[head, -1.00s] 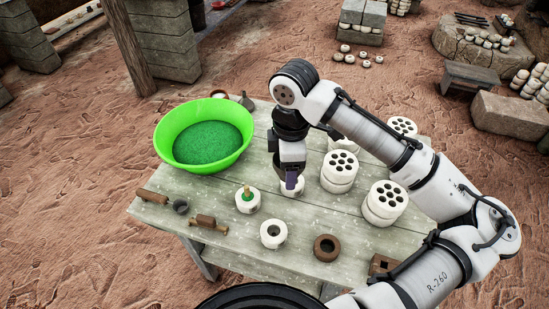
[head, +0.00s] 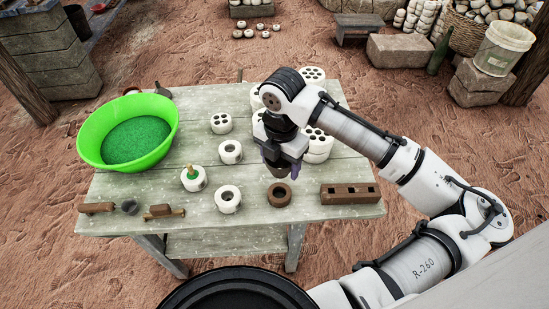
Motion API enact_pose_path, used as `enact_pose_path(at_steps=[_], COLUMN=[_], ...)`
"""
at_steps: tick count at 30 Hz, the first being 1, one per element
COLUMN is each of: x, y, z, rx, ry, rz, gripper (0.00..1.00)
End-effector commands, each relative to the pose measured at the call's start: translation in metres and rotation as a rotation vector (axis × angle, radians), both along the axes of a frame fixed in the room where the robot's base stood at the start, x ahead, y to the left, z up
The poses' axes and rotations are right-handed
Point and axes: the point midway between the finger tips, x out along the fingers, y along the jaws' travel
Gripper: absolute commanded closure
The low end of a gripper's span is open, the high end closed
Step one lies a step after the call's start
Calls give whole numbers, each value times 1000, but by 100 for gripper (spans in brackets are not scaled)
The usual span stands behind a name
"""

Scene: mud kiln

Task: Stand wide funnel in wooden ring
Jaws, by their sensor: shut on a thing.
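My gripper (head: 281,166) is at the end of the bent arm, over the right-middle of the table. It is shut on a small brown piece, which I take to be the wide funnel (head: 279,172). The wooden ring (head: 270,194) is a dark brown ring with an open centre, lying flat on the table. The held piece is just behind and above the ring in the picture. A gap seems to show between them, but its height is hard to tell.
A green basin (head: 165,140) stands at the left. White blocks with holes (head: 221,123) stand behind and beside my gripper. A white ring-shaped block (head: 228,206) and a brown block with square holes (head: 349,198) flank the ring. Wooden tools (head: 163,212) lie front left.

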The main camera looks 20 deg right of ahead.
Motion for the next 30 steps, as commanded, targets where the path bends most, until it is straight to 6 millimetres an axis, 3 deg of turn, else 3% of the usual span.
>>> enact_pose_path(at_steps=[8,30], x=[0,0], y=[0,0], z=[-14,-78], rx=[-1,1], ry=[0,1], rz=[1,0], gripper=[48,48])
